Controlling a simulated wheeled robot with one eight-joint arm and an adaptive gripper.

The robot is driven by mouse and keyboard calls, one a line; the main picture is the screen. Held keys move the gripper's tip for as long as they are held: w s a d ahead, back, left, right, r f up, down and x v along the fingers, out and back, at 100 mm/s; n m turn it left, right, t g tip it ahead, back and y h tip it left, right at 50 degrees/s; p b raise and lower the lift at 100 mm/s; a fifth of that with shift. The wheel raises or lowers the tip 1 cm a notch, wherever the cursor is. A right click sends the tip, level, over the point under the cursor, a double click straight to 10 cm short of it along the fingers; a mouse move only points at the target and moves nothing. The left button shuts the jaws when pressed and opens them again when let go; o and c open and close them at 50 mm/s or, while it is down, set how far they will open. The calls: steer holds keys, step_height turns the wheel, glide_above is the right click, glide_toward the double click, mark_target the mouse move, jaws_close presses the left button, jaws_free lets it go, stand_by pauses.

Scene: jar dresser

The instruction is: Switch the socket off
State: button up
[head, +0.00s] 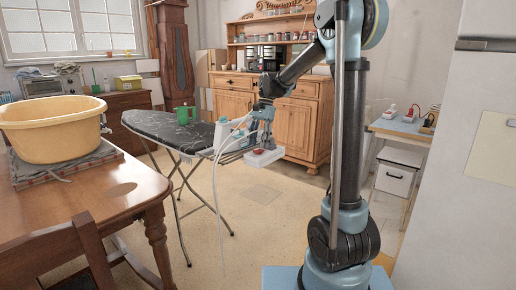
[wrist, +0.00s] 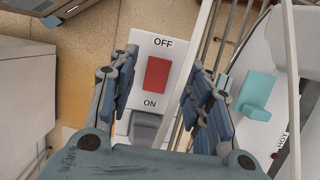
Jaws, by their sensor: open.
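The socket (wrist: 142,120) is a white box with a red rocker switch (wrist: 157,74), marked OFF at the far end and ON at the near end in the wrist view. In the head view the socket (head: 264,157) sits at the right end of the ironing board, below my gripper. My gripper (wrist: 160,78) is open and empty, its two blue-grey fingers on either side of the socket and switch in the picture. I cannot tell whether the fingers touch the socket. Which way the rocker is tipped is unclear. A grey part shows below the ON mark.
A light-blue and white iron (head: 225,133) stands close beside my gripper on the ironing board (head: 160,122). A white cord (head: 217,195) hangs from there. A green mug (head: 183,115) stands further left. The table (head: 150,187) is at left; a side table (head: 402,128) is at right.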

steer(key=v, duration=0.9)
steer(key=shift+d+r, duration=0.1)
steer(key=shift+d, duration=0.05)
steer(key=s+d+f+n+t, duration=0.1)
steer(key=s+d+f+n, duration=0.15)
steer(key=s+d, duration=0.5)
steer(key=s+d+f+n+t, duration=0.1)
steer(key=s+d+f, duration=0.3)
steer(key=s, duration=0.6)
steer(key=s+d+f+n+t+h, duration=0.1)
steer(key=s+d+f, duration=0.3)
steer(key=s+f, duration=0.4)
steer(key=s+d+f+n+t+h, duration=0.1)
steer(key=s+d+f+n, duration=0.2)
steer(key=s+d+f, duration=0.2)
steer(key=s+f, duration=0.2)
steer(key=s, duration=0.1)
steer(key=shift+s+f+t, duration=0.15)
steer(key=shift+f+t, duration=0.25)
